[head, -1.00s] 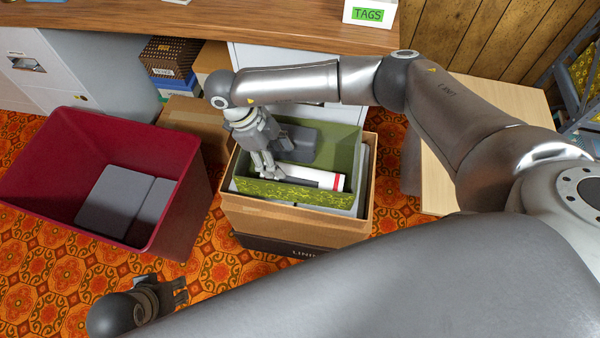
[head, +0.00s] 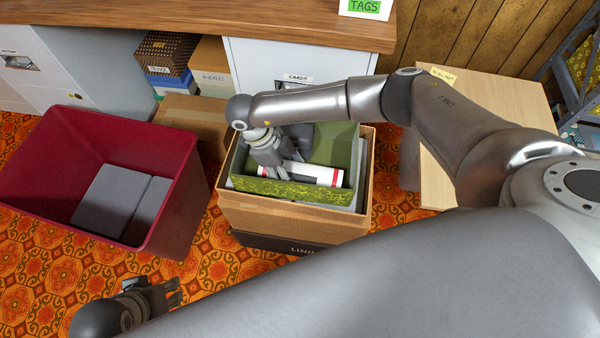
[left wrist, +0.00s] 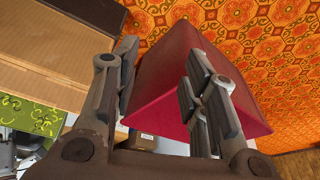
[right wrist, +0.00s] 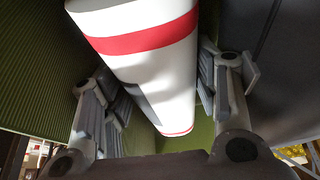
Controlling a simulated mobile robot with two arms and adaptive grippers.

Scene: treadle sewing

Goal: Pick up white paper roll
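The white paper roll (head: 316,173), with red bands, lies in the green patterned box (head: 290,192). My right gripper (head: 278,168) reaches down into this box at the roll's left end and hides part of it. In the right wrist view the roll (right wrist: 150,55) runs between the two fingers of my right gripper (right wrist: 162,95). The fingers are spread, one on each side; I cannot tell whether either touches it. My left gripper (head: 170,292) is open and empty, low in front of the red bin, and its spread fingers show in the left wrist view (left wrist: 160,85).
The green box sits inside a cardboard box (head: 300,222). A dark grey item partly shows behind my right gripper. The red bin (head: 185,215) with grey items stands to the left. A wooden counter (head: 200,22) runs behind, and a pale wooden table (head: 485,105) stands right.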

